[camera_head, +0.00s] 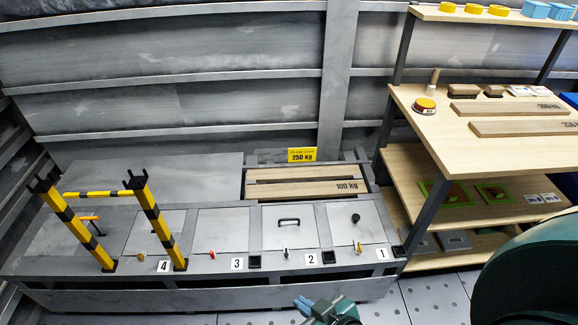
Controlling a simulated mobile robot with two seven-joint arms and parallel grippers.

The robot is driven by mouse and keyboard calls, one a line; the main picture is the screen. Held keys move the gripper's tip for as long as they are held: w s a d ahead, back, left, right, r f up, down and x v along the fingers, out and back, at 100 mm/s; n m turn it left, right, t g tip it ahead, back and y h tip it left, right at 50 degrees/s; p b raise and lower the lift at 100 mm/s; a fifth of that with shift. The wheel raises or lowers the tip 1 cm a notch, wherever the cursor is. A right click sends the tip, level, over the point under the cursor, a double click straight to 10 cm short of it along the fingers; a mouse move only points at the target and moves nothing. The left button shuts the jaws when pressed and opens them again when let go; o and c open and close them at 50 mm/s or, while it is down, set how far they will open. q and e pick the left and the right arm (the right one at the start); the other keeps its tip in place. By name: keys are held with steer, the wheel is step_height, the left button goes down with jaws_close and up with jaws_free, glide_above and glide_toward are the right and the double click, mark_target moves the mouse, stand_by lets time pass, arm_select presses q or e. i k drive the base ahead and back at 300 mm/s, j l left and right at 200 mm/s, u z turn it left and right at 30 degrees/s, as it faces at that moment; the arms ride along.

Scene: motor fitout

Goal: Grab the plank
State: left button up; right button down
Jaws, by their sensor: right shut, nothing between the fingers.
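A light wooden plank marked 100 kg (290,190) lies in a recess at the back of the grey bench. A second plank (300,173) lies just behind it. Two more planks lie on the wooden shelf unit at the right, one marked 200 kg (500,108) and one marked 250 kg (510,127). My right gripper (303,306) shows at the bottom edge, in front of the bench, shut and apart from every plank. Part of it is cut off by the frame. My left gripper is not in view.
Yellow-black posts with a crossbar (100,194) rise from the bench's left. Numbered hatches, one with a black handle (289,220), line the bench top.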

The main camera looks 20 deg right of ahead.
mark_target(354, 187)
steer(key=l+u, duration=0.4)
steer(key=l, duration=0.2)
steer(key=l+u, duration=0.45)
steer(key=l, duration=0.2)
steer(key=i+l+u, duration=0.15)
steer(key=l, duration=0.25)
steer(key=l+u, duration=0.1)
steer(key=l, duration=0.35)
